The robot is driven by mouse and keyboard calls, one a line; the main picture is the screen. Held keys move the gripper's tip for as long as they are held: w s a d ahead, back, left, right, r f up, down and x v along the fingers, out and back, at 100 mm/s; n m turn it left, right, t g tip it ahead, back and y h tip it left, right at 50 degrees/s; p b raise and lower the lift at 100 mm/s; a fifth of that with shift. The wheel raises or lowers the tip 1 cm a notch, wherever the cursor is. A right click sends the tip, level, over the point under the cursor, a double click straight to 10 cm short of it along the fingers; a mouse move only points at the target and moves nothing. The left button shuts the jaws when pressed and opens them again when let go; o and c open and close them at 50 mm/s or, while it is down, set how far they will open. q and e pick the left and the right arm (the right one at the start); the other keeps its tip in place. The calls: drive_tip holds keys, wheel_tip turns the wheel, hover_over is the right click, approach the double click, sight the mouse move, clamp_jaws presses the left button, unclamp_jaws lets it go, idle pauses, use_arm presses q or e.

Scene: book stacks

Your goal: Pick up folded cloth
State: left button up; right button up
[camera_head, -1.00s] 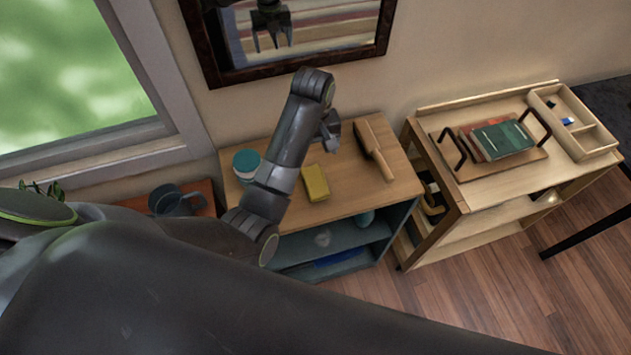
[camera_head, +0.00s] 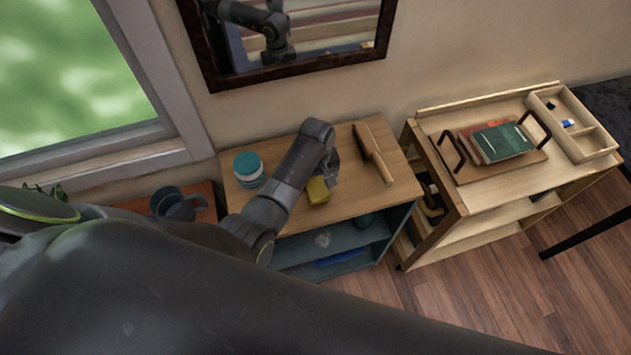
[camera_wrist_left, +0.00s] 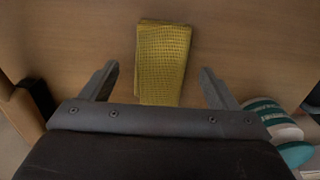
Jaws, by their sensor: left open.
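The folded cloth (camera_head: 317,190) is a small yellow bundle lying on the wooden top of the low cabinet. In the left wrist view the cloth (camera_wrist_left: 163,60) shows a waffle-like weave and lies ahead of and partly between my open fingers. My left gripper (camera_head: 331,169) is over the cabinet top beside the cloth, partly hidden by its own wrist in the head view. In the left wrist view my left gripper (camera_wrist_left: 157,85) is open and empty, with a finger on each side of the cloth's near end. My right gripper does not show.
A teal-lidded round container (camera_head: 248,169) stands left of my arm on the cabinet top (camera_head: 352,201). A wooden-handled brush (camera_head: 374,152) lies to the right of the cloth. A dark mug (camera_head: 168,200) is at the left. A cart holds a tray with books (camera_head: 502,141).

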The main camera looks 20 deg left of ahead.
sight(316, 184)
use_arm(q)
drive_tip(key=shift+f, duration=1.1)
drive_tip(key=c, duration=1.1)
